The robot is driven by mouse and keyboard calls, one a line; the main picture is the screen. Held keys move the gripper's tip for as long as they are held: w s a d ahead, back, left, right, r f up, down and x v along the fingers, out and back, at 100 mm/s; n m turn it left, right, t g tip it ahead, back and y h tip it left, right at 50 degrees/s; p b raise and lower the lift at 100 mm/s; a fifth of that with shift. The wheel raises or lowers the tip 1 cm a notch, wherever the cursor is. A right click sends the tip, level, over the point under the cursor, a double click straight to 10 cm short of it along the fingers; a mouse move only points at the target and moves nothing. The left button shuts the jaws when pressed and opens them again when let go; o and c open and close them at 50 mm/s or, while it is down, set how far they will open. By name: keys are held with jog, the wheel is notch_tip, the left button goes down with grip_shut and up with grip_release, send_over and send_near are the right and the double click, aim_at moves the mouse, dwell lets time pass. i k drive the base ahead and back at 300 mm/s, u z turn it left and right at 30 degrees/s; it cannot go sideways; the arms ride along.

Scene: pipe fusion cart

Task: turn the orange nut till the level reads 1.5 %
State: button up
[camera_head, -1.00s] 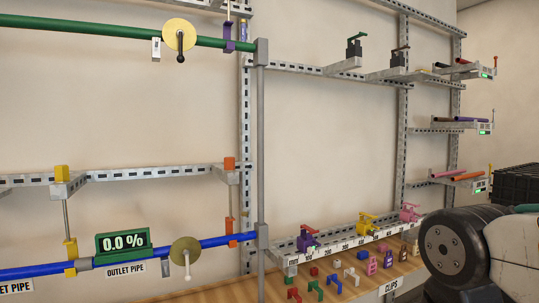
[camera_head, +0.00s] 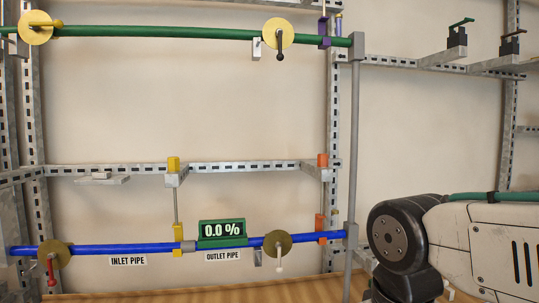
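An orange nut (camera_head: 322,160) sits on the rail at the top of a thin vertical rod. A second orange block (camera_head: 320,222) is at the rod's lower end, on the blue outlet pipe (camera_head: 262,241). The green level display (camera_head: 222,233) stands on the blue pipe and reads 0.0 %. A yellow nut (camera_head: 173,164) and a lower yellow block (camera_head: 178,236) sit on a similar rod to the left. My arm shows at the lower right, well to the right of the orange parts. My gripper is out of view.
A green pipe (camera_head: 170,32) with round yellow valve discs runs along the top. Valve discs with a red handle (camera_head: 51,268) and a white handle (camera_head: 279,256) are on the blue pipe. A grey vertical pipe (camera_head: 355,140) stands between my arm and the orange parts.

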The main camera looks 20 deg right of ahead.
aim_at(322, 159)
jog(key=u, duration=0.05)
jog(key=i, duration=1.2)
jog(key=z, duration=0.9)
jog(key=k, duration=1.1)
jog(key=u, duration=0.6)
jog(key=i, duration=0.4)
jog(key=z, duration=0.3)
